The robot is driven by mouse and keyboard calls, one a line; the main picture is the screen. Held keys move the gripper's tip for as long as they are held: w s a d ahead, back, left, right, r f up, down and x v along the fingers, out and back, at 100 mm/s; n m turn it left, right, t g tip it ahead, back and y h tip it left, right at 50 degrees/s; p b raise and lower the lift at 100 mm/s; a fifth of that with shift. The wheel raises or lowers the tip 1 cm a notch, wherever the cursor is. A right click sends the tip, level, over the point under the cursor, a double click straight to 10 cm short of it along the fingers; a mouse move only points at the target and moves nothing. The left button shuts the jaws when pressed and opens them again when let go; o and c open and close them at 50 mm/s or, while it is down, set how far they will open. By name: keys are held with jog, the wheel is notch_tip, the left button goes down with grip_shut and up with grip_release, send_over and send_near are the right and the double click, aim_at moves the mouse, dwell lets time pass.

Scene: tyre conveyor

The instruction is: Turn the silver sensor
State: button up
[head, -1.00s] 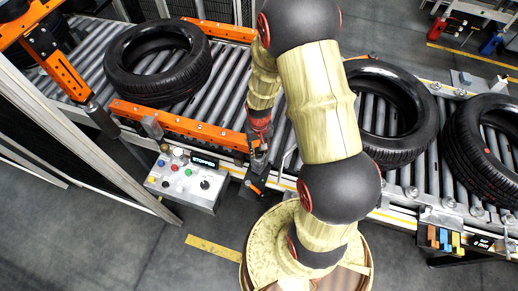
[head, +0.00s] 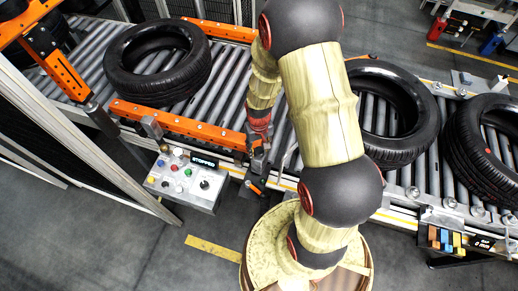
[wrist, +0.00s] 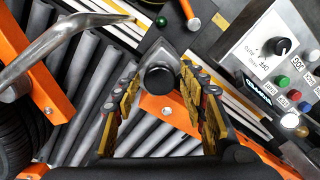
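The silver sensor (wrist: 153,52) shows in the wrist view as a grey metal block with a round black face, beside the conveyor's orange rail. My gripper (wrist: 159,75) is open, with one yellow-and-black finger on each side of the black face. I cannot tell whether either finger touches it. In the head view my gripper (head: 257,160) is small and dark at the conveyor's near edge, and it largely hides the sensor there.
A control box (head: 187,180) with buttons, a knob and a display reading STOPPED stands left of my gripper. A bent metal bar (wrist: 55,48) is close on the left in the wrist view. Tyres (head: 158,62) lie on the roller conveyor. An orange rail (head: 175,123) runs along it.

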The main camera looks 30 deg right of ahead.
jog(key=shift+o, duration=0.7)
jog(key=shift+r, duration=0.1)
jog(key=shift+w+r, duration=0.1)
jog(key=shift+r, duration=0.3)
notch_tip(320, 180, up, 11)
jog(key=shift+a, duration=0.1)
